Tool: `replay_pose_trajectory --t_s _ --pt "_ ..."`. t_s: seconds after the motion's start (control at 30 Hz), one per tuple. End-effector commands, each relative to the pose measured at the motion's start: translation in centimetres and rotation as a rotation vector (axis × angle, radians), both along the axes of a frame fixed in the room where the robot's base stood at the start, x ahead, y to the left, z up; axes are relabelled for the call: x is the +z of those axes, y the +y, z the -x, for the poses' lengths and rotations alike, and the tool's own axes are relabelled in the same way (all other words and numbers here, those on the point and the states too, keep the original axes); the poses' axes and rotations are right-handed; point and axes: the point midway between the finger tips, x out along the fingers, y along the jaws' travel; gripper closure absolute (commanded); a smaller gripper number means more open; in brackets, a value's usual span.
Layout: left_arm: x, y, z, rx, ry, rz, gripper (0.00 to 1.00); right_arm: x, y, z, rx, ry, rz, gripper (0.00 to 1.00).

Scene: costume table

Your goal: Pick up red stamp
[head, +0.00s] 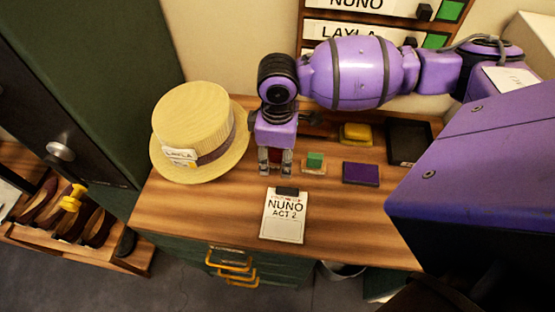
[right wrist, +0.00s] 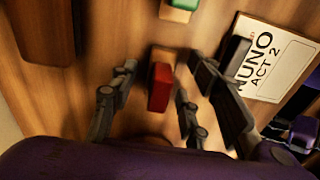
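The red stamp (right wrist: 160,88) is a small red block with a pale wooden part at its far end. In the right wrist view it lies between the spread fingers of my right gripper (right wrist: 165,70), with a gap to each side. In the head view my right gripper (head: 275,170) points down at the table, left of the green stamp (head: 314,159). Its fingers are apart, and a dark red patch of the stamp shows between them, mostly hidden by the gripper. My left gripper is in neither view.
A straw hat (head: 195,122) stands left of the gripper. The NUNO ACT 2 card (head: 285,218) lies in front of it. A purple pad (head: 360,173), a yellow object (head: 356,133) and a black tray (head: 409,142) are to the right. The table's front-left (head: 200,215) is clear.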

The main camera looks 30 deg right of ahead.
Motion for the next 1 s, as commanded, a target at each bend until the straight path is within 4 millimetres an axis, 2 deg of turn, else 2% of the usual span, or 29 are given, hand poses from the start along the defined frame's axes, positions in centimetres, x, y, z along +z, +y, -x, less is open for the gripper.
replay_pose_trajectory --t_s 0.03,0.3,0.67,0.9,1.0 --pt "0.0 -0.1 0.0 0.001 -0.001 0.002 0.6 0.0 0.0 0.0 0.0 0.0 0.0 0.67" --pt "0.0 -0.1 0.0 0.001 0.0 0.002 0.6 0.0 0.0 0.0 0.0 0.0 0.0 1.0" --pt "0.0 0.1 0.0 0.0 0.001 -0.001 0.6 0.5 0.0 0.0 0.0 -0.001 0.001 1.0" --pt "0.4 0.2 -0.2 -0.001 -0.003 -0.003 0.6 3.4 -0.1 -0.1 -0.002 -0.004 0.0 1.0" --pt "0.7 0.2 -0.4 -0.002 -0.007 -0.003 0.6 5.0 -0.2 1.4 0.002 -0.002 0.0 1.0"
